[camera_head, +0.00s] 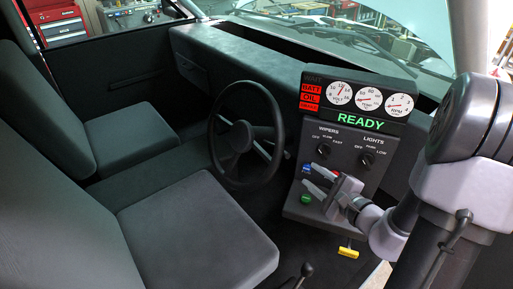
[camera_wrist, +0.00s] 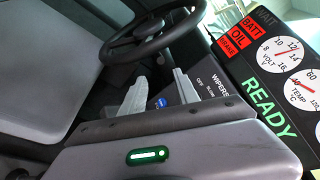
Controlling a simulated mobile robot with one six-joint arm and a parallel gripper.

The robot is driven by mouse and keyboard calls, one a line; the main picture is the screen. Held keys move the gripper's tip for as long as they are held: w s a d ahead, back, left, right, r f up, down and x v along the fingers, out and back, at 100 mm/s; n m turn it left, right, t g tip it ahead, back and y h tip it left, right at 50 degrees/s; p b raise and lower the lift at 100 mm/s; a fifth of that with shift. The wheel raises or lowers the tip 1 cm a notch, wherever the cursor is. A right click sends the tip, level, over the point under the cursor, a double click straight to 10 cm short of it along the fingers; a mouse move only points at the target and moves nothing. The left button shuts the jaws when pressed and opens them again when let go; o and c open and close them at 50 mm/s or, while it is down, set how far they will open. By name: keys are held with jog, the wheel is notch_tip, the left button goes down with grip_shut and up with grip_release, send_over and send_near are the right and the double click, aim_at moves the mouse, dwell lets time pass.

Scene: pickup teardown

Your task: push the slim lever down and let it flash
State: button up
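The dark control panel (camera_head: 358,145) stands right of the steering wheel, with a green READY sign (camera_head: 358,122) lit above it. My gripper (camera_head: 314,179) is at the panel's lower left, its two pale fingers apart with a gap between them. A blue button (camera_head: 306,168) and a green button (camera_head: 305,198) show beside the fingers. In the wrist view the blue button (camera_wrist: 161,101) shows between the fingertips. I cannot pick out a slim lever on the panel; my gripper covers part of that area. Whether the fingers touch anything is unclear.
The steering wheel (camera_head: 244,140) is close left of my gripper. A black-knobbed floor lever (camera_head: 307,270) stands beside the seat (camera_head: 200,235). Wiper and light knobs (camera_head: 366,159) are on the panel. Red BATT, OIL and BRAKE lamps (camera_head: 310,97) are lit. A yellow tag (camera_head: 348,252) hangs below.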

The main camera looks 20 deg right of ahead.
aim_at(284, 151)
jog(key=x, duration=0.5)
jog(key=p+x, duration=0.1)
jog(key=x, duration=1)
jog(key=shift+w+d+f, duration=0.25)
jog(key=shift+w+d, duration=0.05)
jog(key=shift+w, duration=0.05)
jog(key=shift+c, duration=0.3)
grip_shut()
